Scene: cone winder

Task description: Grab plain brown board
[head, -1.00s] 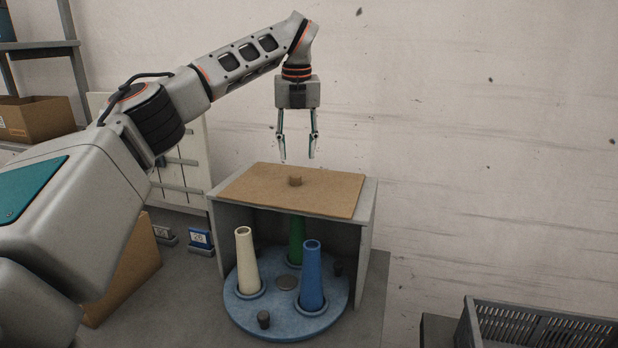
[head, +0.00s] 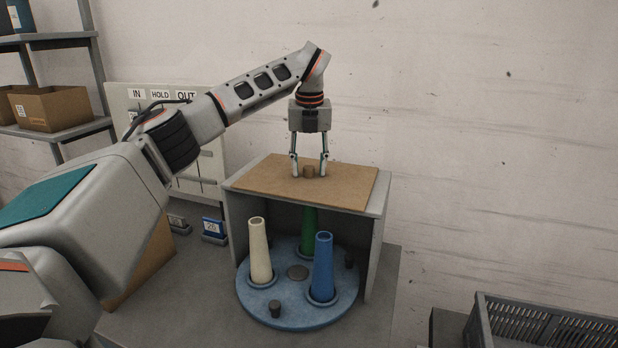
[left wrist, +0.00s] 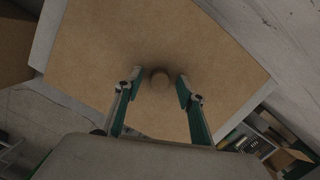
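The plain brown board (head: 345,184) lies flat on top of a grey open-fronted stand (head: 377,235). My right gripper is not in view.
Under the board, a blue round turntable (head: 290,316) carries a cream cone (head: 260,250), a blue cone (head: 322,268) and a green cone (head: 309,232). A grey crate (head: 545,325) stands at lower right. Shelves with cardboard boxes (head: 52,108) stand at left.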

